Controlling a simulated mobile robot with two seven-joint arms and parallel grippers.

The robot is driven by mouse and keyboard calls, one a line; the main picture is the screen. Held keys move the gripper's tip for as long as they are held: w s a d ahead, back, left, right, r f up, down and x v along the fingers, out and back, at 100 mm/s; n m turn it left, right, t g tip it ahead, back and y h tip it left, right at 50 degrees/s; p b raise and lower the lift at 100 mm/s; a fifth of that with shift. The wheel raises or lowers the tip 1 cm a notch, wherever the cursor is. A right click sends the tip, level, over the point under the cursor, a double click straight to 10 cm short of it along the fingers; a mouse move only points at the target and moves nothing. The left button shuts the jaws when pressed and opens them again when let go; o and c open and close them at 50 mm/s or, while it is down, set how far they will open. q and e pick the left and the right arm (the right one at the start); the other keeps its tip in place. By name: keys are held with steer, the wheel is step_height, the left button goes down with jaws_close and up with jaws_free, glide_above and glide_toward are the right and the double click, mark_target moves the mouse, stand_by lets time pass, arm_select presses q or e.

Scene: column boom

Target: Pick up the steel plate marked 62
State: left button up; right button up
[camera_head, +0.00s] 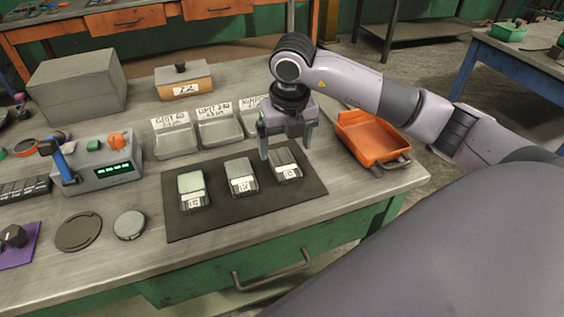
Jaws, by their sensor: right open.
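Three small metal plates lie in a row on a dark mat (215,222): a left plate (191,184), a middle plate (239,171) and a right plate (287,159). Each has a white label at its near end, but the numbers are too small for me to read surely, so I cannot tell which is marked 62. My right gripper (286,152) points down with its fingers apart, at the right plate. The fingers appear on either side of that plate's far part; their exact height above it is unclear. My left gripper is not in view.
Several labelled grey bins (174,138) stand behind the mat. An orange tray (367,141) lies to the right, near the bench edge. A control box (104,166), a grey block (78,84) and round discs (130,225) are on the left. Bare bench lies in front of the mat.

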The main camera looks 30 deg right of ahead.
mark_target(283, 162)
steer(key=f, duration=0.3)
steer(key=w+f, duration=0.1)
steer(key=f, duration=0.1)
steer(key=shift+d+f+p, duration=0.2)
steer(key=shift+p, duration=0.15)
steer(key=shift+c, duration=0.3)
steer(key=c, duration=1.5)
steer(key=shift+w+r, duration=0.1)
steer(key=shift+r, duration=0.05)
jaws_close()
steer(key=shift+r, duration=0.1)
